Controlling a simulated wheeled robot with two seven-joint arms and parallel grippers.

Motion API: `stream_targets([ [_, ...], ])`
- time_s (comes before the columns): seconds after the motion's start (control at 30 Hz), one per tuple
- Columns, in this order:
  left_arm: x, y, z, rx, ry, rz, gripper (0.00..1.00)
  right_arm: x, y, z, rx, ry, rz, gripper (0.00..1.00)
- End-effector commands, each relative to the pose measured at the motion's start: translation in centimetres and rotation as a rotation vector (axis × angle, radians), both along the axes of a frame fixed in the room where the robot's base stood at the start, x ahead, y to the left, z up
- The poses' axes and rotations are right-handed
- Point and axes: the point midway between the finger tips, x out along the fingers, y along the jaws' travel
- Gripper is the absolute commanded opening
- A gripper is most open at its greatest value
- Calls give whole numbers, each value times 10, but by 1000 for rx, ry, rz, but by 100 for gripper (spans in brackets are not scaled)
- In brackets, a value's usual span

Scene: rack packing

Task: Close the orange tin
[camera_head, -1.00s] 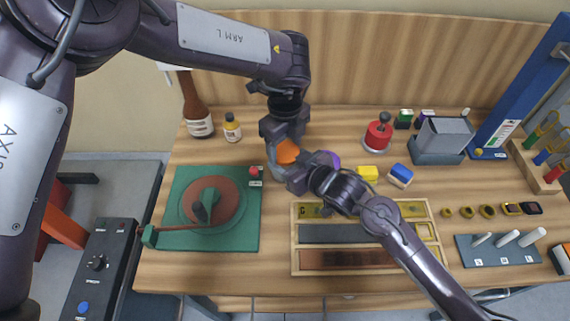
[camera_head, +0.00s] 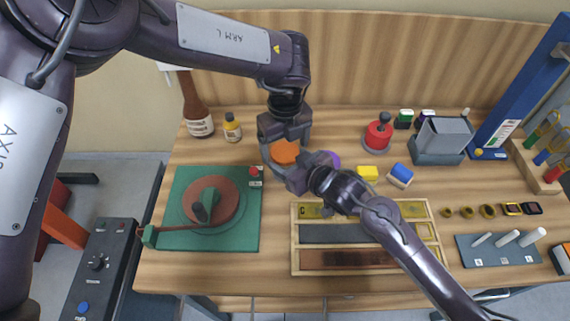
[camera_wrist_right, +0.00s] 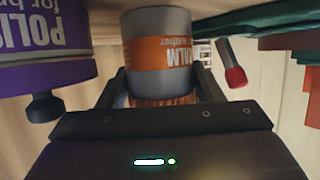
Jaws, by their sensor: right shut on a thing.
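The orange tin is a grey can with an orange label, seen in the right wrist view (camera_wrist_right: 158,52), where the picture is upside down. Its ribbed orange lid (camera_head: 285,152) shows at the can's top end; I cannot tell how firmly it is seated. My right gripper (camera_head: 283,174) is shut on the tin's body, with one finger on each side in the right wrist view. My left gripper (camera_head: 286,132) is right over the lid, with its dark jaws close to the lid's far side. Whether they grip it is unclear.
A purple polish tin (camera_wrist_right: 42,60) stands close beside my right gripper. A green turntable base (camera_head: 240,235) with a red knob lies to the left. A wooden tray (camera_head: 297,262) lies in front, under my right arm. Brown and yellow bottles stand behind at left.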

Motion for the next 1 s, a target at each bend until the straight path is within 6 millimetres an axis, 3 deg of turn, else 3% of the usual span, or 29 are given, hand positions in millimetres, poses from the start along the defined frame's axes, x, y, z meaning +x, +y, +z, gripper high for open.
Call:
stream_targets([
  [0.33, 0, 0, 4, 0, -1, 1, 84, 0, 0, 0, 0, 0, -1, 0],
  [0.7, 0, 0, 45, 0, -1, 1, 84, 0, 0, 0, 0, 0, -1, 0],
  [1.0, 0, -1, 46, -1, 0, 11, 80, 0, 0, 0, 0, 0, -1, 0],
])
